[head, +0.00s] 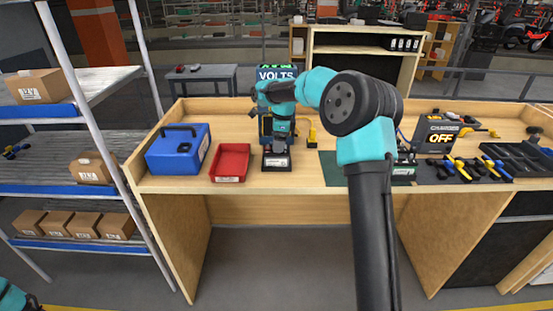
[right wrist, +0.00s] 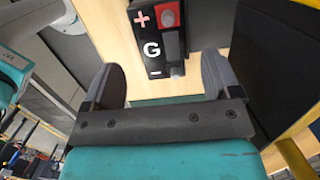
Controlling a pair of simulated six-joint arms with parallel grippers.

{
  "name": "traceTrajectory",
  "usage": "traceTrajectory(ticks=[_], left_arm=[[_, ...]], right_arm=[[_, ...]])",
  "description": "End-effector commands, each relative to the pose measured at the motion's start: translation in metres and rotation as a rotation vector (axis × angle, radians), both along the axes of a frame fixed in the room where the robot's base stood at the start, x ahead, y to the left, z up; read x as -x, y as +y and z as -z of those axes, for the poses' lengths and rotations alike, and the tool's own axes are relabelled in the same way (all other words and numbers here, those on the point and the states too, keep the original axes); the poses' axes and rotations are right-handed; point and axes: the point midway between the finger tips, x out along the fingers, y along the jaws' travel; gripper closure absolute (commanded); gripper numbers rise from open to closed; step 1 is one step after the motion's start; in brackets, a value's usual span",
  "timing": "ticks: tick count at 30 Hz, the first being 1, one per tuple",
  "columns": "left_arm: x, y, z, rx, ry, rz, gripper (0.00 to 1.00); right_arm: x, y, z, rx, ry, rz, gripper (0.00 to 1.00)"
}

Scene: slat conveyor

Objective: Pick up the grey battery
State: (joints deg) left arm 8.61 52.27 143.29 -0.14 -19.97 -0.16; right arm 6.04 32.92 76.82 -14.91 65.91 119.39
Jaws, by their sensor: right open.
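The grey battery (right wrist: 152,30) appears to be the dark block marked with a plus, a G and a minus in the right wrist view. It has a red patch and a grey patch on its face. My right gripper (right wrist: 162,70) is open, its two dark fingers apart with nothing gripped between them; the block lies just beyond the fingertips. In the head view my right gripper (head: 277,146) reaches down over a dark block with a white front label (head: 277,163), below the VOLTS sign. The fingers largely hide what is there. My left gripper does not show.
A blue case (head: 177,150) and a red tray (head: 230,162) stand to the left on the wooden bench (head: 330,207). A yellow object (head: 312,137) is close right of the gripper. A charger reading OFF (head: 436,135) and several tools are further right.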

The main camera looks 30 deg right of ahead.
Motion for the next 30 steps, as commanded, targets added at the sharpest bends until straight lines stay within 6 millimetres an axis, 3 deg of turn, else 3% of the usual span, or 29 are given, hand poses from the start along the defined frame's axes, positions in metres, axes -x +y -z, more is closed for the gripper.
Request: traceTrajectory(ticks=[5, 15, 30], left_arm=[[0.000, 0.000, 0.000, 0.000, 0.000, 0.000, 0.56], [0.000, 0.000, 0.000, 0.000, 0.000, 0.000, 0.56], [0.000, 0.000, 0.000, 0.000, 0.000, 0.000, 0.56]], right_arm=[[-0.001, 0.001, 0.010, 0.000, 0.002, 0.000, 0.17], [-0.004, 0.005, 0.049, -0.001, 0.001, 0.000, 0.17], [-0.005, 0.005, 0.051, 0.000, 0.000, 0.000, 0.17]])
